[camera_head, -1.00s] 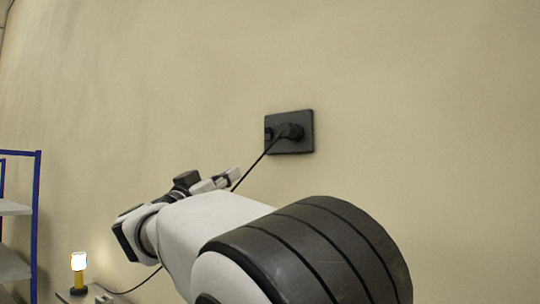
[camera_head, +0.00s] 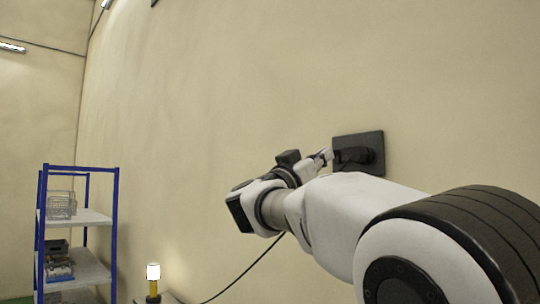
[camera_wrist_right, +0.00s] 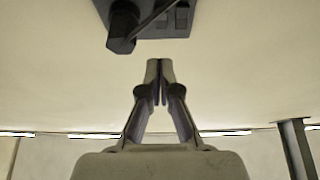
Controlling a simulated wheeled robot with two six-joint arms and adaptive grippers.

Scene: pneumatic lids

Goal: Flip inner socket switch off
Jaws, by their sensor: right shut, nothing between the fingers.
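The dark socket plate (camera_head: 372,142) is fixed on the beige wall, with a black plug (camera_head: 357,155) in it and a cable hanging down to the left. In the right wrist view the plate (camera_wrist_right: 150,28) is at the top. The plug (camera_wrist_right: 122,25) is on its left, and two small switches (camera_wrist_right: 175,20) lie to its right. My right gripper (camera_wrist_right: 160,68) is shut and empty, its tips pointing at the wall just short of the plate's edge. In the head view the right gripper (camera_head: 326,156) is close to the plate's left edge. The left gripper is not in view.
A blue-framed shelf (camera_head: 113,215) with a wire basket (camera_head: 62,205) and boxes stands at the left. A yellow lamp (camera_head: 153,285) glows at the lower left. The black cable (camera_head: 245,272) runs down the wall. The wall around the plate is clear.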

